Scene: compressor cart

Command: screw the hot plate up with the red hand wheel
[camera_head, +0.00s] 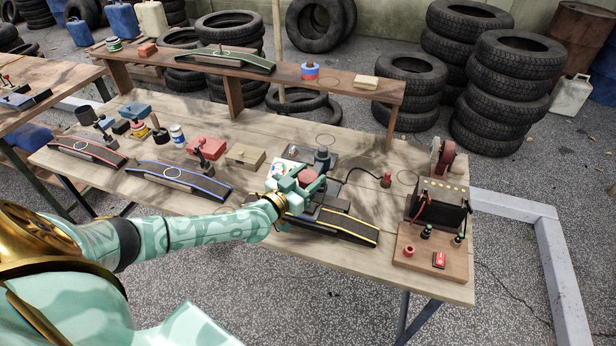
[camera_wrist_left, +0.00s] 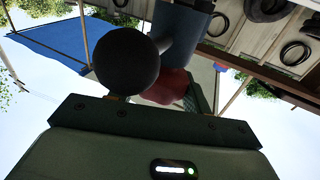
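A red hand wheel (camera_head: 309,177) shows at my left gripper (camera_head: 299,184), over the near middle of the workbench. In the left wrist view the red wheel (camera_wrist_left: 168,90) is just beyond the dark palm, partly covered by a dark round knob (camera_wrist_left: 126,62). A blue-grey cylinder (camera_wrist_left: 182,32) stands behind it. The gripper is at the wheel, but the fingertips are largely hidden and I cannot tell whether they touch it. The dark press (camera_head: 322,160) is partly behind the gripper. The hot plate is not clearly distinguishable. My right gripper is not in view.
A yellow-edged black ramp (camera_head: 345,226) lies just right of the gripper. A blue-edged ramp (camera_head: 178,180), a red box (camera_head: 206,147) and a tan box (camera_head: 245,157) are to the left. A battery (camera_head: 440,203) and switch board (camera_head: 432,262) occupy the right end. A raised shelf (camera_head: 300,82) runs behind.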

